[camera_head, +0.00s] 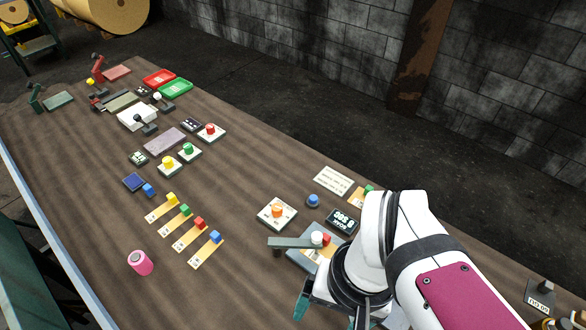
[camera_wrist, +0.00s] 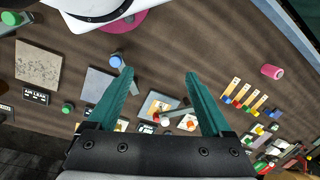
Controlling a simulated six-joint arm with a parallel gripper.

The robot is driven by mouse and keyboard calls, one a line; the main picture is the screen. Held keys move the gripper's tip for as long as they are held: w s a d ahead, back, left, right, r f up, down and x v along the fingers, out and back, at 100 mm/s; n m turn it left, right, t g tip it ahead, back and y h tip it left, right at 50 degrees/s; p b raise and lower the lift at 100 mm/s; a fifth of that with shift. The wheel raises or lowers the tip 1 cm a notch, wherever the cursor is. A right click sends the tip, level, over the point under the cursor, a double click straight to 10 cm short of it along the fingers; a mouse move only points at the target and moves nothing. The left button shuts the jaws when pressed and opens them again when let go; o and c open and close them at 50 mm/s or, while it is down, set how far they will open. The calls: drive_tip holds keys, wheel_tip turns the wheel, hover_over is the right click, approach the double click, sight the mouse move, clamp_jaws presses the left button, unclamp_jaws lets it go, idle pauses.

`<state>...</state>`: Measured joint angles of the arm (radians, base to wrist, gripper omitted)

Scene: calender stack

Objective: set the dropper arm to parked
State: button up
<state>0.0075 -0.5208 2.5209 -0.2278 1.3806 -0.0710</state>
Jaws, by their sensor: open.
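A grey bar with a white knob, seemingly the dropper arm (camera_head: 290,242), lies over a blue-grey plate (camera_head: 304,262) in the head view. It points left, its knob end beside a red block (camera_head: 327,238). A similar bar with a white knob shows between my fingers in the wrist view (camera_wrist: 180,111). My gripper (camera_head: 326,316) is open and empty, above the table and apart from the bar. Its two green fingers spread wide in the wrist view (camera_wrist: 161,75). No readable label marks a parked position. My arm hides part of the plate's right side.
Several cards with coloured blocks (camera_head: 190,235) and a pink roll (camera_head: 140,262) lie to the left. Bare table separates them.

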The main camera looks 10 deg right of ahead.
drive_tip(key=w+n, duration=0.2)
drive_tip(key=w, duration=0.1)
drive_tip(key=w+d+r+n, duration=0.1)
drive_tip(key=w+n, duration=0.2)
drive_tip(key=w+r+n, duration=0.1)
drive_tip(key=w+n, duration=0.2)
drive_tip(key=w, duration=0.1)
drive_tip(key=shift+d+r+h, duration=0.2)
drive_tip(key=shift+r+h, duration=0.05)
drive_tip(key=shift+h, duration=0.15)
drive_tip(key=shift+c, duration=1.2)
drive_tip(key=n+h, duration=0.1)
drive_tip(key=n, duration=0.8)
hover_over(317, 235)
drive_tip(key=shift+n, duration=0.6)
wheel_tip(317, 235, down, 16)
drive_tip(key=shift+s+r, duration=0.1)
drive_tip(key=shift+r, duration=0.15)
drive_tip(key=shift+f, duration=0.5)
clamp_jaws()
